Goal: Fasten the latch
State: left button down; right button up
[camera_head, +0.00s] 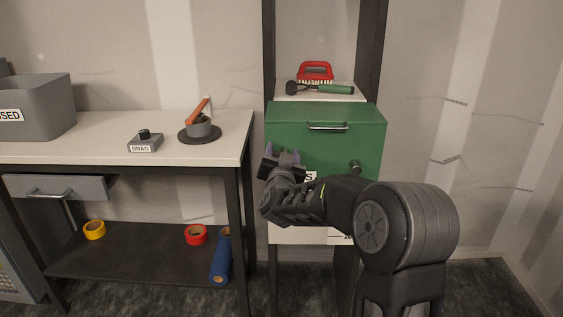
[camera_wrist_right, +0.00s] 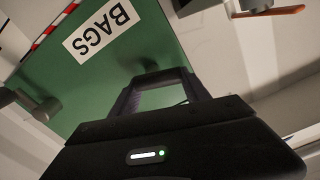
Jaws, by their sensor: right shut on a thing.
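A green cabinet (camera_head: 290,113) labelled BAGS stands on the rack, its front panel closed as far as I can see. A metal handle (camera_head: 327,127) sits near its top, and a dark round knob (camera_head: 355,167) sits at its right; the knob also shows in the right wrist view (camera_wrist_right: 45,109). My right gripper (camera_head: 284,157) is at the panel's left part. In the right wrist view its fingertips (camera_wrist_right: 160,77) are shut on a dark part, apparently the latch, mostly hidden by the fingers. My left gripper is out of view.
A red brush (camera_head: 315,71) and a green-handled tool (camera_head: 325,89) lie above the cabinet. The bench (camera_head: 95,127) at left holds a grey bin (camera_head: 40,105), a DRAG block (camera_head: 145,143) and a round pot with an orange handle (camera_head: 199,128). Tape rolls lie below.

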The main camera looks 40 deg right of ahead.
jog(key=m+b, duration=0.7)
jog(key=d+m+b, duration=0.1)
jog(key=m+b, duration=0.2)
jog(key=m, duration=0.1)
jog(key=shift+s+f+b, duration=0.35)
jog(key=shift+s, duration=0.05)
jog(key=shift+s+d+r+m+b, duration=0.1)
jog(key=shift+d+m+b, duration=0.05)
jog(key=shift+m+b, duration=1.4)
jog(key=shift+m, duration=0.25)
jog(key=shift+p, duration=0.3)
jog(key=o, duration=1.4)
jog(key=v, duration=0.7)
jog(key=shift+s+a+p, duration=0.3)
jog(key=shift+p, duration=0.05)
